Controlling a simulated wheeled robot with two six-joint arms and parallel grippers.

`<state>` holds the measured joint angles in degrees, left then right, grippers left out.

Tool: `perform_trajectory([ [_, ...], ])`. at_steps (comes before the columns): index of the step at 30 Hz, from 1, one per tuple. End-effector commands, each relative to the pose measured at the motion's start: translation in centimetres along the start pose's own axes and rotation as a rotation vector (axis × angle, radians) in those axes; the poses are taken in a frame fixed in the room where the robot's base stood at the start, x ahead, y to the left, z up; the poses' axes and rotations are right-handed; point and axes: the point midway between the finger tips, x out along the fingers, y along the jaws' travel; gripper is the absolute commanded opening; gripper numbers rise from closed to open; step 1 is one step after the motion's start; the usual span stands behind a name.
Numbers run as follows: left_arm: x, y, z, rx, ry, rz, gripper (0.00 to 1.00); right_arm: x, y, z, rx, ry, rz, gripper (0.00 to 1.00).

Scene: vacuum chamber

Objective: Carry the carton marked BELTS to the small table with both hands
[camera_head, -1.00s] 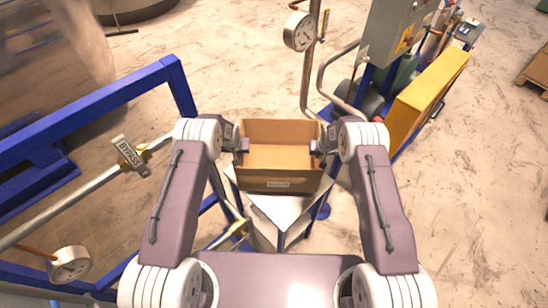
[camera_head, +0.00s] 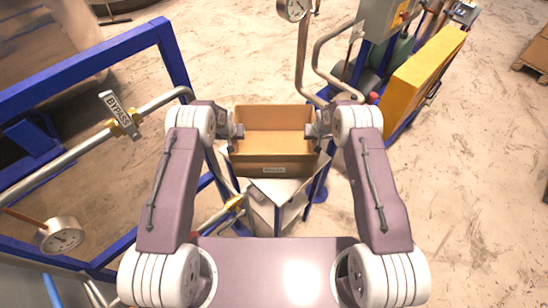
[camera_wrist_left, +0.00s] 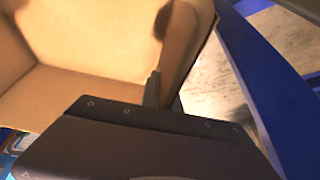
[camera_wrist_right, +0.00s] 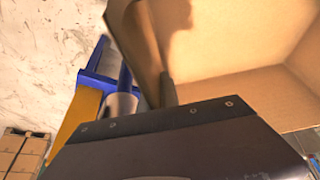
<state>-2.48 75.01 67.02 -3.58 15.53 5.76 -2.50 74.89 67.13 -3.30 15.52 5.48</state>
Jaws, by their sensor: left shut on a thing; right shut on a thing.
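The open, empty brown carton (camera_head: 273,166) is held level in front of me in the head view. A small label on its near wall is too small to read. My left gripper (camera_head: 238,131) is shut on its left wall, and my right gripper (camera_head: 314,131) is shut on its right wall. The wrist views show each wall between the fingers, in the left (camera_wrist_left: 152,90) and in the right (camera_wrist_right: 168,90). A small grey metal-topped table (camera_head: 283,188) with blue legs shows below the carton's near side. I cannot tell whether the carton touches it.
A pipe with a gauge (camera_head: 292,8) stands behind the carton. A yellow panel (camera_head: 422,70) stands at right. The floor at far right is mostly clear.

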Motion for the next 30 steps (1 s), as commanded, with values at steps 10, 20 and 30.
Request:
perform_trajectory([
  [10,0.2,0.1,0.1,0.001,0.0,0.001,0.27,0.2,-0.1,0.1,-0.001,0.001,-0.001,0.27],
  [20,-4.7,0.1,-0.2,0.001,0.003,0.001,0.27,0.2,0.0,0.1,0.0,0.0,0.0,0.27],
  [30,-11.1,0.1,-0.1,0.001,-0.001,0.001,0.27,0.2,0.0,0.1,0.0,0.0,0.0,0.27],
])
